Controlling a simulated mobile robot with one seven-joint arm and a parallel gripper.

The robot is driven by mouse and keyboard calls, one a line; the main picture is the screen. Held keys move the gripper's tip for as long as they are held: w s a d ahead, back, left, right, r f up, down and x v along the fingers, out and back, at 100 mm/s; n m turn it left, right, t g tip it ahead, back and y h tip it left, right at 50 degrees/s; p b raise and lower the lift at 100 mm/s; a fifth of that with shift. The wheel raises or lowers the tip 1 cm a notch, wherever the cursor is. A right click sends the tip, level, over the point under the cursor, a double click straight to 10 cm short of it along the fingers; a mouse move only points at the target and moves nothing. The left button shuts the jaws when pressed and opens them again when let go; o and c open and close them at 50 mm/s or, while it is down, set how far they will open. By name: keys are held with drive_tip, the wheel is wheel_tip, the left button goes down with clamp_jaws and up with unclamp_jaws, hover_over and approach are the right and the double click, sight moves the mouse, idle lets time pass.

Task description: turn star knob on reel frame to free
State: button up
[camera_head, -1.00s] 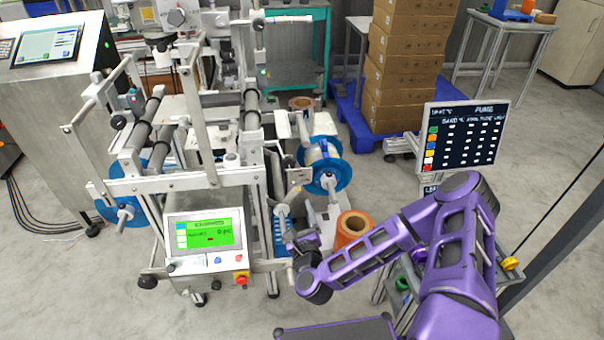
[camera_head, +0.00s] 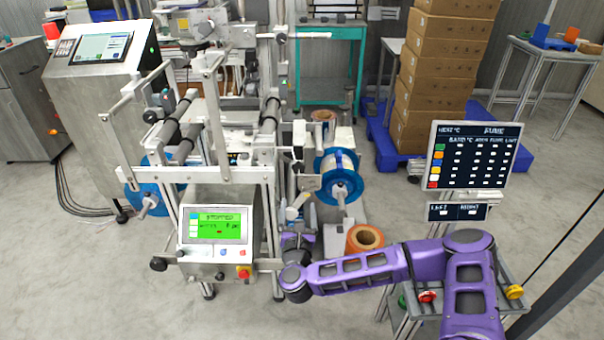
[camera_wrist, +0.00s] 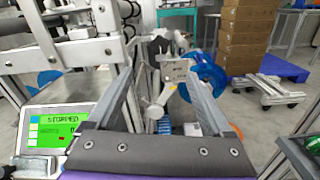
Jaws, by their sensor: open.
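The reel frame (camera_head: 226,172) is a metal machine with rollers and blue-flanged reels. A blue reel (camera_head: 338,178) sits on its right side and also shows in the wrist view (camera_wrist: 208,78), right of my fingers. My gripper (camera_wrist: 158,75) is open, its two fingers pointing at the frame's right side. Between and beyond the fingers are a light plate (camera_wrist: 174,70) and a pale lever-like part (camera_wrist: 156,108). I see nothing held. I cannot make out a star knob for certain; dark round knobs (camera_head: 158,264) show on the frame. In the head view my arm hides part of the gripper.
A control box with a green screen (camera_head: 216,226) stands at the frame's front, close to my gripper's left. An orange roll (camera_head: 364,240) lies right of the gripper. A dark display board (camera_head: 472,156) and stacked cartons (camera_head: 428,80) stand further right. Floor is open at front left.

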sight(299, 169)
drive_tip(key=w+b, duration=0.1)
drive_tip(key=w, duration=1.5)
drive_tip(key=shift+w, duration=0.35)
clamp_jaws()
